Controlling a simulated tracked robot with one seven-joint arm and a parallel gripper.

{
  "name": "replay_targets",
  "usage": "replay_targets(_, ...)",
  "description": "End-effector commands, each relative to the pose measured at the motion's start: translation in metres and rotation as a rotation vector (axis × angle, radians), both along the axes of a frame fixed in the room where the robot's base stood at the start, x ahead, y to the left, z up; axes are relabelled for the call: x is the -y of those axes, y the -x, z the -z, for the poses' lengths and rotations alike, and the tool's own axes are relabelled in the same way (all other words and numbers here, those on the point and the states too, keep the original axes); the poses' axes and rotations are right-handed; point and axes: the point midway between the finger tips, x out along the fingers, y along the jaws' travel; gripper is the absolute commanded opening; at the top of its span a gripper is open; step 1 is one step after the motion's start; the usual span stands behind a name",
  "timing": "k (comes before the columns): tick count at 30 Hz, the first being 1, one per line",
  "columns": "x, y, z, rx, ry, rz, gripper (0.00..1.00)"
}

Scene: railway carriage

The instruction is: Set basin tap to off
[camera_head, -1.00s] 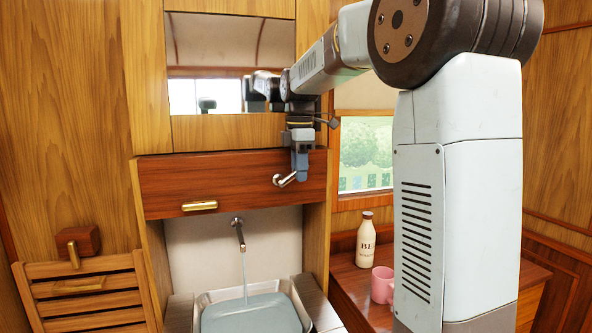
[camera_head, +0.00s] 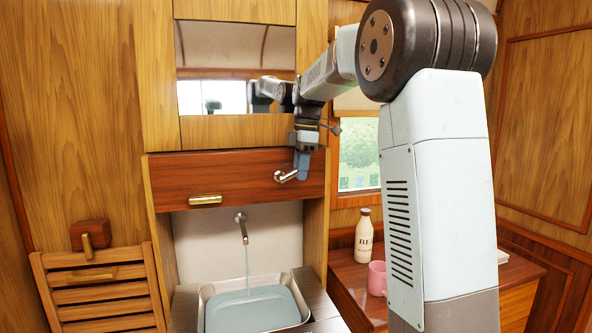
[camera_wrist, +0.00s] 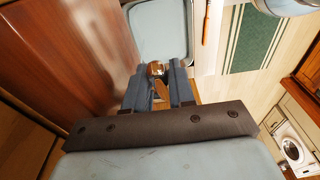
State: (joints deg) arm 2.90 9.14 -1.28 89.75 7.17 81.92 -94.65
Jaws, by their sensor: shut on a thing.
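A metal lever (camera_head: 285,177) sticks out from the dark wooden panel (camera_head: 240,178) above the basin. My gripper (camera_head: 302,170) is at the lever's right end and is shut on it, pointing down. In the wrist view, a shiny metal piece (camera_wrist: 155,70) sits between my two blue-grey fingers (camera_wrist: 158,88); most of the lever is hidden there. A spout (camera_head: 241,228) on the back wall below the panel runs a thin stream of water into the basin (camera_head: 206,292). The basin holds grey-blue water.
A brass handle (camera_head: 205,200) sits on the panel's left part. A slatted wooden seat (camera_head: 100,290) is folded at the left. A cream bottle (camera_head: 364,238) and a pink mug (camera_head: 377,278) stand on the wooden table at the right, partly behind my arm. A mirror (camera_head: 236,80) hangs above.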

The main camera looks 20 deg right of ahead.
Motion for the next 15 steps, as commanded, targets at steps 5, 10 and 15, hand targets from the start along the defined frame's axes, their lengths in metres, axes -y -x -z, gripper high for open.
replay_targets(5,-0.0003,-0.0013,-0.0019,0.007,0.005,-0.001,0.35)
replay_targets(10,-0.0043,-0.0010,-0.0018,0.007,0.003,-0.007,0.45)
replay_targets(15,-0.0058,-0.0009,-0.0024,0.006,0.003,-0.009,0.45)
